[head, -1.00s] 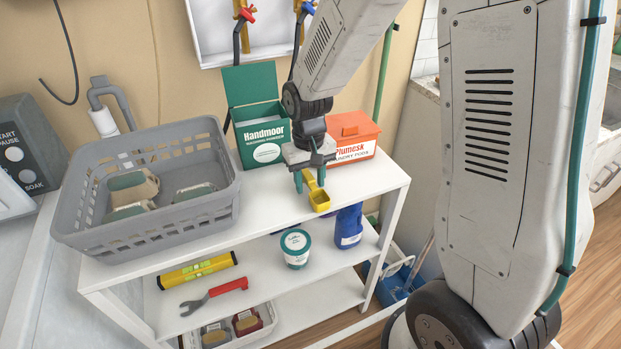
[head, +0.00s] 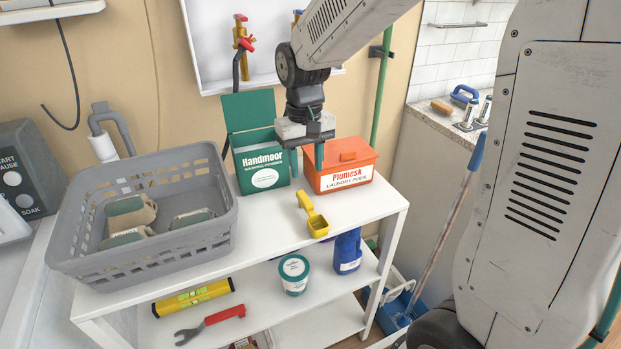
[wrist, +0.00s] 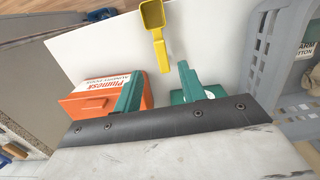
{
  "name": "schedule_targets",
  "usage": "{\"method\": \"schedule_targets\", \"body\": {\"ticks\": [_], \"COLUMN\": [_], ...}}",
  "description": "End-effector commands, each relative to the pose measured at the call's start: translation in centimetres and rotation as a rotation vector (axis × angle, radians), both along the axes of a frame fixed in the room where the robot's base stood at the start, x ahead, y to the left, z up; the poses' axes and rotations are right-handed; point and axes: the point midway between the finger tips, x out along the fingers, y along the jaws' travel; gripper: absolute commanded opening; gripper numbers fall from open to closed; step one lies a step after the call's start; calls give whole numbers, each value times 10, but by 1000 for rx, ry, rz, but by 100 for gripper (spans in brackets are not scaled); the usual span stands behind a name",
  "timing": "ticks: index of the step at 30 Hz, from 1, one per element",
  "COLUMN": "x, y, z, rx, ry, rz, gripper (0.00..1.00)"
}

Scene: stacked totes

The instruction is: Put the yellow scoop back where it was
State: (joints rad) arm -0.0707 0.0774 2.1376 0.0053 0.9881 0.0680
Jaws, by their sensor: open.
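The yellow scoop (head: 314,218) lies on the white top shelf, in front of the green and orange boxes and near the front edge. In the wrist view the scoop (wrist: 157,30) lies beyond the fingertips, its handle pointing toward the gap between them. My gripper (head: 306,160) is open and empty, raised above and behind the scoop, in front of the boxes. Its green fingers (wrist: 157,83) are wide apart in the wrist view. The green Handmoor box (head: 262,160) stands with its lid up. The orange Plumesk laundry pods box (head: 343,172) stands beside it, lid closed.
A grey basket (head: 150,254) with several cartons fills the left of the top shelf. Bare shelf lies around the scoop.

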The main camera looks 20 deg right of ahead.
Motion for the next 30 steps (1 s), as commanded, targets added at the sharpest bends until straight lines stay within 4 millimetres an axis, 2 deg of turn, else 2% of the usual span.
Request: {"method": "schedule_targets", "body": {"ticks": [5, 8, 11, 15, 18, 24, 27, 30], "x": [-2, -13, -40, -95, -136, -206, -228, -240], "y": [0, -3, -8, -16, -21, -29, -30, -32], "z": [6, 17, 38, 68, 81, 88, 87, 85], "rx": [0, 1, 2, 2, 2, -1, -2, -3], "ry": [-2, -13, -37, -76, -105, -152, -167, -175], "rz": [0, 0, 0, 0, -2, -2, -2, -3], "gripper": [41, 41, 41, 41, 41, 41, 41, 41]}}
